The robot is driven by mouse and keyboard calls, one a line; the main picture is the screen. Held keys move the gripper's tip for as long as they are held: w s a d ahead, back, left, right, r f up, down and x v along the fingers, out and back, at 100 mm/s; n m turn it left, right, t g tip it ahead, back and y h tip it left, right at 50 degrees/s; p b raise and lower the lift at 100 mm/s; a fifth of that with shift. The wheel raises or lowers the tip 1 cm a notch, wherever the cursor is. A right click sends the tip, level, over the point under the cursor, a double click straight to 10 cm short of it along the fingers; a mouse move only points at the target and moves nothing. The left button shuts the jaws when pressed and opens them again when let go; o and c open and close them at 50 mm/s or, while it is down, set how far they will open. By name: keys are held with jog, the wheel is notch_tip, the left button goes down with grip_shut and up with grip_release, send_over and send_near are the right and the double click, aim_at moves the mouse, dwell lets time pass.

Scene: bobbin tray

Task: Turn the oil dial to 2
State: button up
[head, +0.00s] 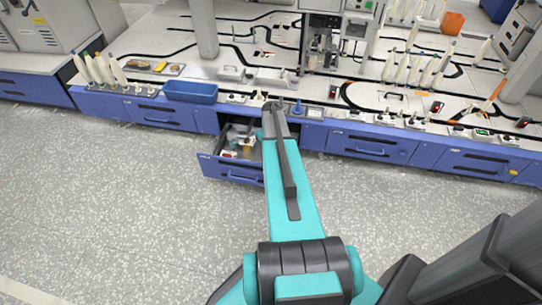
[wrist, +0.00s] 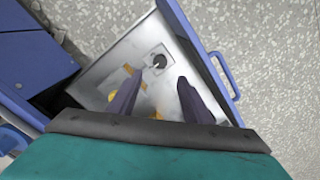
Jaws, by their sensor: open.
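No part is clearly readable as the oil dial or its number 2. Small controls line the bench's front edge in the head view, among them a blue knob-like part (head: 298,108) and a red switch (head: 332,91), too small to read. My gripper (wrist: 158,82) is open in the wrist view, its two dark fingers apart with nothing seen held between them. It points down over the open drawer (head: 231,170). In the drawer lies a pale square piece with a dark round centre (wrist: 159,61), just beyond the fingertips. In the head view my arm hides the gripper.
The drawer's blue front and handle (wrist: 226,78) stick out from the bench over the grey speckled floor (wrist: 275,60). Yellow pieces (wrist: 112,96) lie in the drawer. A blue bin (head: 190,91) and white cones (head: 104,70) stand on the bench. The floor before it is clear.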

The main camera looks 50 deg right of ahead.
jog(key=shift+r, duration=1.3)
jog(key=w+a+r+n, duration=0.1)
jog(key=w+a+r, duration=0.1)
jog(key=a, duration=0.9)
jog(key=w+a+r, duration=0.2)
jog(key=w+a, duration=0.1)
jog(key=a, duration=0.8)
jog(key=s+a+r+n, duration=0.1)
jog(key=s+a+r, duration=0.1)
jog(key=a, duration=1)
jog(key=s+a+r+n, duration=0.1)
jog(key=s+a, duration=0.2)
jog(key=a, duration=0.8)
jog(key=s+g+p, duration=0.5)
jog(key=s+p, duration=1.2)
jog(key=s, duration=0.8)
jog(key=shift+a+f, duration=0.35)
jog(key=shift+f, duration=0.05)
jog(key=shift+d, duration=0.1)
